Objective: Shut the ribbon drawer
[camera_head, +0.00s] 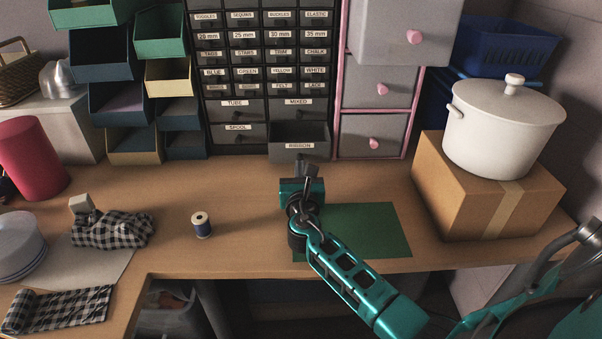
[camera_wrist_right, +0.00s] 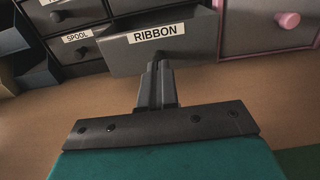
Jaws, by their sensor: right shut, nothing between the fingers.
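The ribbon drawer (camera_head: 300,134) is a grey drawer labelled RIBBON at the bottom right of the small-drawer cabinet. It stands pulled out, with its open top visible in the head view. In the right wrist view the ribbon drawer (camera_wrist_right: 190,42) fills the upper middle. My right gripper (camera_head: 306,170) is shut and empty, directly in front of the drawer front. In the right wrist view its fingertips (camera_wrist_right: 156,66) reach the drawer front just below the label. I cannot tell whether they touch it. My left gripper is not in view.
The spool drawer (camera_head: 238,133) beside it looks shut. Pink-trimmed drawers (camera_head: 375,140) stand to the right, the top one pulled out. A thread spool (camera_head: 202,225) and a green mat (camera_head: 370,228) lie on the table. A cardboard box (camera_head: 485,195) bears a white pot (camera_head: 503,125).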

